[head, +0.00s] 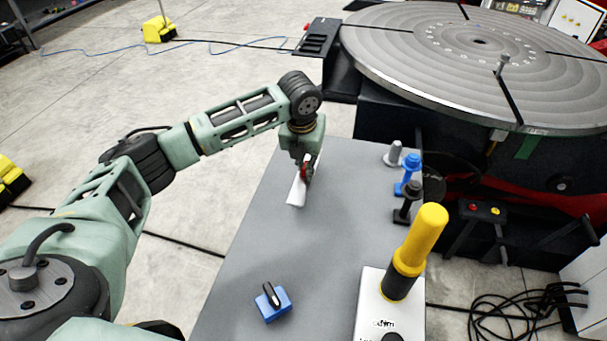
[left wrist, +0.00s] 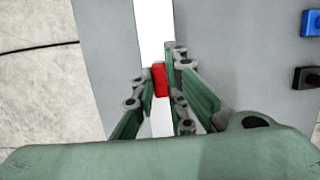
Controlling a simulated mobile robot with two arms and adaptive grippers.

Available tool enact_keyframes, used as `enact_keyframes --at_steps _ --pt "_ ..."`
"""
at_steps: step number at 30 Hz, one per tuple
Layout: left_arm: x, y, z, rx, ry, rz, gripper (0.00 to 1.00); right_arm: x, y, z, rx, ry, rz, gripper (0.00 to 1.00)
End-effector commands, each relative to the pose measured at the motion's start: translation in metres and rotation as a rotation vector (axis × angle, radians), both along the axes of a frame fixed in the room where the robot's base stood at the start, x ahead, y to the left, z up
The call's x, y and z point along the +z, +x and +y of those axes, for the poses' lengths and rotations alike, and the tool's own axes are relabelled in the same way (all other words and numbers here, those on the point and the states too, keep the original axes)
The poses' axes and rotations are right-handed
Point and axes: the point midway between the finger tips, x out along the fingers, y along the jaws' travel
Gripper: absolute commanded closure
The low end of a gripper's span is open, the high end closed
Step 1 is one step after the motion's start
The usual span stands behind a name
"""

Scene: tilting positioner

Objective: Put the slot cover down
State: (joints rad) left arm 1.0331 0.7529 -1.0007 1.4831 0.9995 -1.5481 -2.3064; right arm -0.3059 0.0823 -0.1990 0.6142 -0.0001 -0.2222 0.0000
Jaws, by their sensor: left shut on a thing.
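The slot cover is a narrow white strip (head: 296,193) with a red grip piece (head: 304,171) on it. In the left wrist view the white strip (left wrist: 155,35) runs up and down the picture, and the red grip (left wrist: 159,79) sits between the fingers. My left gripper (head: 305,168) points down over the grey table (head: 262,220) and is shut on the red grip. I cannot tell whether the strip touches the table top. The gripper hides part of the strip. My right gripper is not in view.
The round slotted positioner table (head: 400,40) stands behind right. Grey, blue and black clamp pieces (head: 408,185) line the table's right edge. A yellow-topped tool (head: 417,240) stands on a white box at front right. A blue switch block (head: 272,302) lies at front. The table's middle is clear.

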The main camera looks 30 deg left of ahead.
Motion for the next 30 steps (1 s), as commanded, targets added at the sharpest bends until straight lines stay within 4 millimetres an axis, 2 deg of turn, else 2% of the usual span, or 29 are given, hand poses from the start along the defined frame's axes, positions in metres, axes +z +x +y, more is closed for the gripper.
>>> enact_keyframes --at_steps 3,6,13,23,24,30 --pt "-0.004 -0.009 0.002 0.0 -0.001 -0.001 1.0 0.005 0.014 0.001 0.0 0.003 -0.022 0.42" --pt "-0.012 -0.011 0.002 0.001 -0.001 0.001 1.0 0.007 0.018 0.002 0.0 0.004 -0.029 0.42" --pt "-0.042 -0.011 0.002 0.0 -0.001 0.0 1.0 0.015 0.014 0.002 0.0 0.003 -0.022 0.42" --pt "-0.047 -0.011 0.002 -0.001 0.0 -0.002 1.0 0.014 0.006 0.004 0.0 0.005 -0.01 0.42" --pt "-0.048 -0.011 0.002 -0.001 0.0 -0.001 0.86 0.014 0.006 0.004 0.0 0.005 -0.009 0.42" --pt "-0.047 -0.011 0.002 -0.001 0.0 -0.001 0.69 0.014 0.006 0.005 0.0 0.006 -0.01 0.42"
